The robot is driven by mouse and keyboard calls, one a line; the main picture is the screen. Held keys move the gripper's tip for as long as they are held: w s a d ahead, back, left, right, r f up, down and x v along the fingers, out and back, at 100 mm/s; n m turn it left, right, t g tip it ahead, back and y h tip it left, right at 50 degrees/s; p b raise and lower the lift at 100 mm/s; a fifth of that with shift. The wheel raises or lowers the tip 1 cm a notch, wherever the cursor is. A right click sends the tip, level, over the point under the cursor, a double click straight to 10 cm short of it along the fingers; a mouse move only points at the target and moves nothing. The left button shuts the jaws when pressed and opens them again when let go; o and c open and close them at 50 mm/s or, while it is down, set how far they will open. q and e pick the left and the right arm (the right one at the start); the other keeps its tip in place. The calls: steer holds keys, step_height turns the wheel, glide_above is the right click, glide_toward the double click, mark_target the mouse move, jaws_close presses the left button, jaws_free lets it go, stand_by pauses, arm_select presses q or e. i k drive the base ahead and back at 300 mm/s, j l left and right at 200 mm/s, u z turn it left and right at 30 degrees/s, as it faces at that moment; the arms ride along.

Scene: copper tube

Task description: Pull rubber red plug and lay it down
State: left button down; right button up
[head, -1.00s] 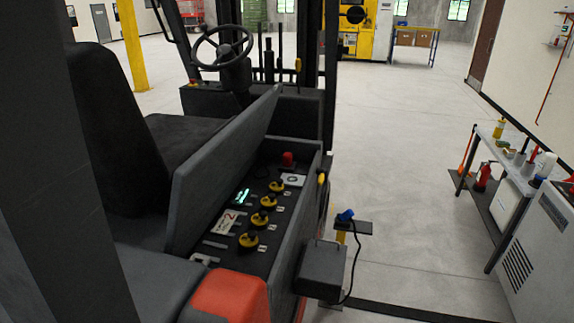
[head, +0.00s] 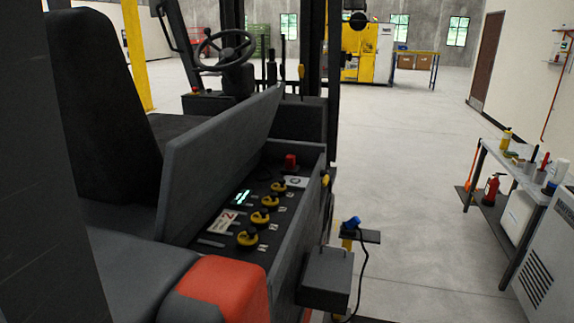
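A small red plug (head: 290,161) stands upright at the far end of the open battery compartment (head: 232,232) of a forklift. Several yellow-and-black round caps (head: 262,217) sit in a row nearer to me in the same compartment. Its dark grey lid (head: 218,165) is tilted open on the left side. Neither of my grippers shows in the head view.
The forklift's seat (head: 105,100) and steering wheel (head: 224,50) are to the left. A blue connector (head: 350,224) with a black cable rests on a small stand right of the forklift. A workbench (head: 530,185) stands at the right. The floor between is clear.

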mark_target(289, 160)
steer(key=u, duration=1.3)
steer(key=l+u, duration=0.25)
steer(key=k+l+u, duration=0.25)
steer(key=l+u, duration=0.3)
steer(key=u, duration=0.15)
steer(key=k+l+u, duration=0.15)
steer(key=u, duration=0.3)
steer(key=k+l+u, duration=0.1)
steer(key=l+u, duration=0.3)
steer(key=k+l+u, duration=0.15)
steer(key=u, duration=0.3)
steer(key=k+l+u, duration=0.1)
steer(key=u, duration=0.35)
steer(key=k+l+u, duration=0.25)
steer(key=k+u, duration=0.75)
steer(key=k+z, duration=0.2)
steer(key=k, duration=0.25)
steer(key=k+l+z, duration=0.15)
steer(key=k, duration=0.25)
steer(key=k+l+z, duration=0.2)
steer(key=k, duration=0.25)
steer(key=k+l+z, duration=0.2)
steer(key=k+l, duration=0.1)
steer(key=k, duration=0.1)
